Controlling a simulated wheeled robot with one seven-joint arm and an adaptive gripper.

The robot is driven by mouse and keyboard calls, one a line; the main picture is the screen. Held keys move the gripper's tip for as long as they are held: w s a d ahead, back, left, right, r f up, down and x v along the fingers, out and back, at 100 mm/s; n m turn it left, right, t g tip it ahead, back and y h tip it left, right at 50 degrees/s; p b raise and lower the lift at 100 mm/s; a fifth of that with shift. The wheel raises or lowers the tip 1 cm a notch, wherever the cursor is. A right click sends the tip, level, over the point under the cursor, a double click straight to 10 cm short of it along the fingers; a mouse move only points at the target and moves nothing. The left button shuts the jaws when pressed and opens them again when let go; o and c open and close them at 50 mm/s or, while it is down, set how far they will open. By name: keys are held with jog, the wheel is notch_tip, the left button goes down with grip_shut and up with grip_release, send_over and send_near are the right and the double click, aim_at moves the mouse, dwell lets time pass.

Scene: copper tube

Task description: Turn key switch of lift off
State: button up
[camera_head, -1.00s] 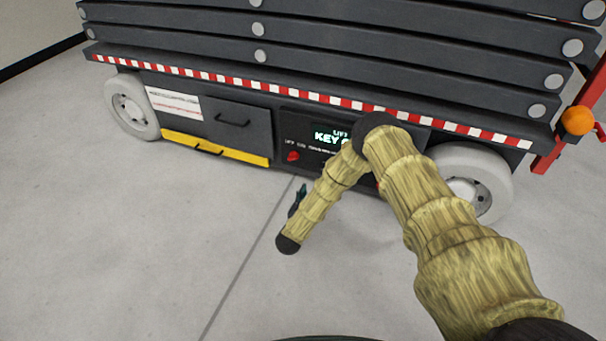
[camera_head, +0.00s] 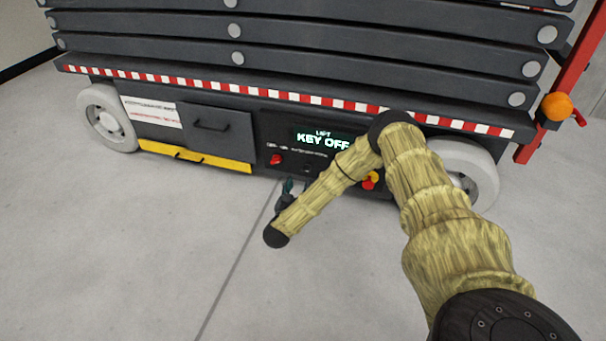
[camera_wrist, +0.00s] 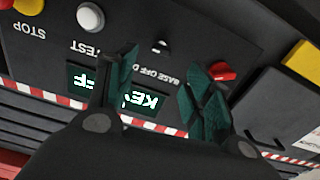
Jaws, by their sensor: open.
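In the wrist view, the display (camera_wrist: 148,101) is upside down and partly covered by my fingers. A small key switch (camera_wrist: 160,45) sits beside the "BASE OFF" lettering, beyond the fingertips. The key's exact angle is too small to tell. My gripper (camera_wrist: 164,64) is open, with its teal fingers apart and nothing seen between them. In the head view my gripper (camera_head: 287,186) is small and low in front of the panel, partly hidden by my arm.
A red knob (camera_head: 276,159) also shows close to a finger in the wrist view (camera_wrist: 221,70). A white button (camera_wrist: 90,16) and a red-and-yellow stop button (camera_head: 370,181) are on the panel's other side. Open floor (camera_head: 130,250) lies in front.

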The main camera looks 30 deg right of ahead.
aim_at(305, 170)
jog(key=b+x, duration=0.3)
jog(key=x, duration=0.4)
jog(key=shift+w+d+f, duration=0.15)
jog(key=shift+w, duration=0.05)
jog(key=shift+w+d, duration=0.35)
jog(key=c, duration=1)
